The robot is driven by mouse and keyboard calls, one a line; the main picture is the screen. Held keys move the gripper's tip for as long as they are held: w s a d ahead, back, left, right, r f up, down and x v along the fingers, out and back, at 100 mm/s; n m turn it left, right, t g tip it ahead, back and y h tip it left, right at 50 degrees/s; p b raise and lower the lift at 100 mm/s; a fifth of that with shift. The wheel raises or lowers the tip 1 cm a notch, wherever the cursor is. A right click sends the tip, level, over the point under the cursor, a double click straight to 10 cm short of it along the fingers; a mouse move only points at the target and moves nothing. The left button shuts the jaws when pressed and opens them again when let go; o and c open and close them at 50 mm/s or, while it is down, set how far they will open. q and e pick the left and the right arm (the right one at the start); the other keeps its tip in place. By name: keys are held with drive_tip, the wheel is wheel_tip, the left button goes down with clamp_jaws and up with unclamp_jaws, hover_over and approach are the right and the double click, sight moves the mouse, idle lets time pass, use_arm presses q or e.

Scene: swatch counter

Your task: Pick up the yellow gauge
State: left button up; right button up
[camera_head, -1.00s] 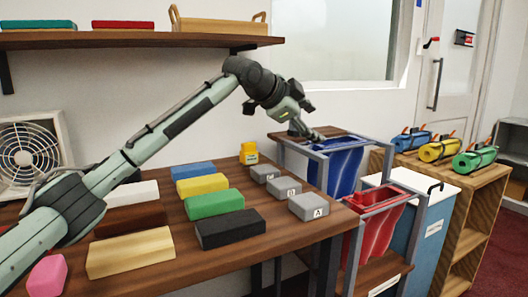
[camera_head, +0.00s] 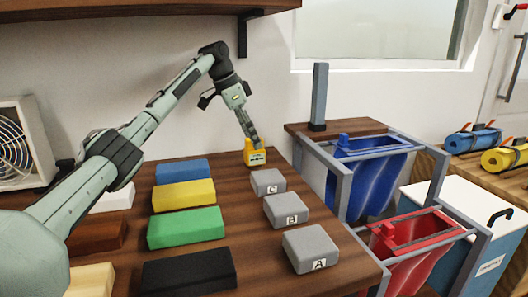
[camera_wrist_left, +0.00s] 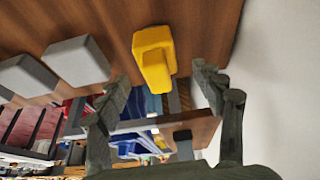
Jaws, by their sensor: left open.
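The yellow gauge (camera_head: 256,157) stands upright on the wooden counter near its back edge, behind the grey block labelled C. In the left wrist view the yellow gauge (camera_wrist_left: 155,58) lies ahead, between the two spread fingers and a little beyond their tips. My left gripper (camera_head: 252,138) hangs just above the gauge in the head view. In the left wrist view my left gripper (camera_wrist_left: 165,85) is open with nothing between its fingers. I cannot tell whether a fingertip touches the gauge. My right gripper is not in view.
Grey blocks C (camera_head: 268,181), B (camera_head: 285,210) and A (camera_head: 311,248) stand in front of the gauge. Blue (camera_head: 182,171), yellow (camera_head: 183,195), green (camera_head: 186,227) and black (camera_head: 189,272) blocks lie to the left. A blue bin (camera_head: 368,175) and red bin (camera_head: 412,248) are at right.

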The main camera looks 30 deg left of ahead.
sight(259, 153)
use_arm(q)
drive_tip(key=x, duration=0.6)
drive_tip(key=shift+s+d, duration=0.1)
drive_tip(key=shift+r, duration=0.1)
drive_tip(key=c, duration=1.4)
